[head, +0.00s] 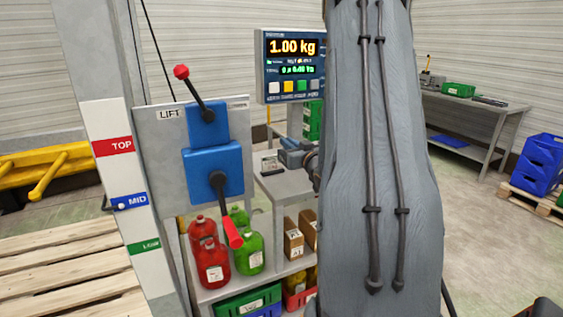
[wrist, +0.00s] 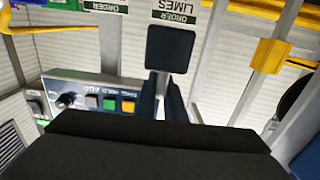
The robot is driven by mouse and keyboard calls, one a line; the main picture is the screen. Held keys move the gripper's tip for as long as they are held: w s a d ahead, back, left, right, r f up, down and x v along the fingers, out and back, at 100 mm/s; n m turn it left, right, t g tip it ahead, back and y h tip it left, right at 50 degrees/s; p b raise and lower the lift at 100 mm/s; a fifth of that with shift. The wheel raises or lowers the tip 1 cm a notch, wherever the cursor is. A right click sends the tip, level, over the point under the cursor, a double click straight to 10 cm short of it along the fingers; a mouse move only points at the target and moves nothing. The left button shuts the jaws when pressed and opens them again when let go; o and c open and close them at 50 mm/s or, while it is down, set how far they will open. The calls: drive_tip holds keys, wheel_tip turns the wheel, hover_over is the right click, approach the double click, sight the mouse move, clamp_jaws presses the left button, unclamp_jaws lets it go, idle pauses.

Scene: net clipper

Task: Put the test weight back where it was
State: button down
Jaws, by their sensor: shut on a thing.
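My gripper (wrist: 164,96) shows in the wrist view as two dark blue-grey fingers. They are close together and shut on a dark square block (wrist: 171,48), which looks like the test weight. Its contact with the fingers is partly hidden. A blue-grey part, likely of my gripper, shows beside the arm above the grey table. The scale display (head: 290,65) reads 1.00 kg. Its button panel shows upside down in the wrist view (wrist: 90,92).
A lift panel (head: 170,115) with two levers stands at the left. A grey bench (head: 284,184) has red and green jugs and crates below it. Another table (head: 465,105) stands at the back right, with blue bins (head: 535,165) on a pallet. Open floor lies at the right.

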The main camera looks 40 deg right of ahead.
drive_tip(key=shift+w+f+p, duration=0.1)
drive_tip(key=shift+f+p, duration=0.55)
drive_tip(key=shift+f, duration=3.55)
drive_tip(key=c, duration=2.3)
unclamp_jaws()
drive_tip(key=shift+a+f, duration=0.1)
drive_tip(key=shift+f, duration=0.15)
drive_tip(key=o, duration=0.5)
drive_tip(key=shift+c, duration=0.2)
drive_tip(key=shift+r, duration=0.1)
drive_tip(key=b+v, duration=0.2)
drive_tip(key=v, duration=1)
